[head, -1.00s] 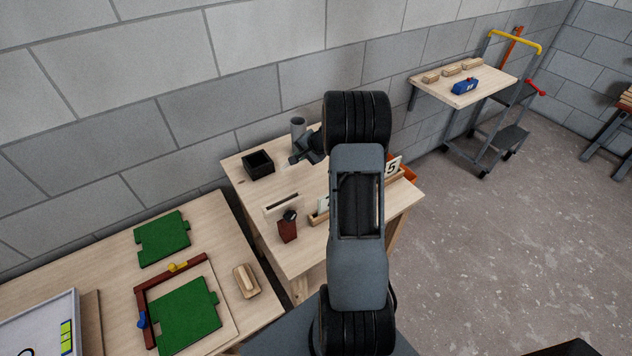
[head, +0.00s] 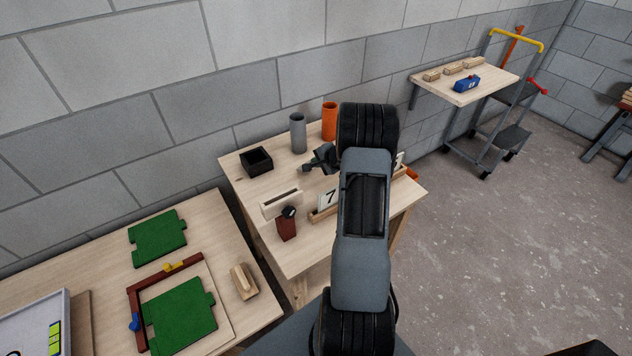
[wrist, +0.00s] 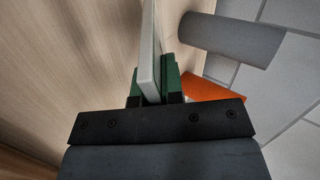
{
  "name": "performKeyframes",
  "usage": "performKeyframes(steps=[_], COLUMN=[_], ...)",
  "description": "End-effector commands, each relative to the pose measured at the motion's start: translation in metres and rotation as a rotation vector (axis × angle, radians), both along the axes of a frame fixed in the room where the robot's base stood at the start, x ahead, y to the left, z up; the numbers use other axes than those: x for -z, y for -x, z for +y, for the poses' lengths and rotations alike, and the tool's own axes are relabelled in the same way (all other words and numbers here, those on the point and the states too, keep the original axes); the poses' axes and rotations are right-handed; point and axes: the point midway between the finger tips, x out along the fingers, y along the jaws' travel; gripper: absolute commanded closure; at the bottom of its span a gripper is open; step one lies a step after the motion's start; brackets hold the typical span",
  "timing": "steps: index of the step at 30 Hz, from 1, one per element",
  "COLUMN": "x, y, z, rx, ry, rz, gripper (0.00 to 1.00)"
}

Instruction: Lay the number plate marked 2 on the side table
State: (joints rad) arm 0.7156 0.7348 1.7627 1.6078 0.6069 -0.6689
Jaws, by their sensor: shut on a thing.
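My gripper (wrist: 152,92) is shut on a thin pale plate (wrist: 149,50), seen nearly edge-on between the green finger pads in the wrist view. Its number cannot be read. In the head view my gripper (head: 318,160) is a small dark shape above the back of the middle wooden table (head: 300,258), partly hidden by my arm; the held plate cannot be made out there. A plate marked 7 (head: 328,199) stands in a wooden rack (head: 322,216) on this table. My arm hides part of the rack.
On the middle table stand a black open box (head: 257,161), a grey cylinder (head: 298,133), an orange cylinder (head: 329,122), a slotted pale block (head: 282,204) and a dark red block (head: 287,228). A bench with green boards (head: 158,238) is at left. A wall shelf (head: 457,94) is at back right.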

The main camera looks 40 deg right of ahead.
Motion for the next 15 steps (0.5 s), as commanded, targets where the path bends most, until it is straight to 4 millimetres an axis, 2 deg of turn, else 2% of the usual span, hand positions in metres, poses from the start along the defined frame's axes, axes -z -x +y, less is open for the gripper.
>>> performKeyframes(steps=[1, 3, 15], x=[0.011, 0.016, 0.024], y=[0.000, 0.000, 0.000], z=[0.000, 0.000, 0.000], rx=[-0.001, -0.001, 0.000], ry=[0.001, 0.001, 0.000], rz=[-0.001, -0.001, 0.000], gripper=[1.00, 1.00, 1.00])
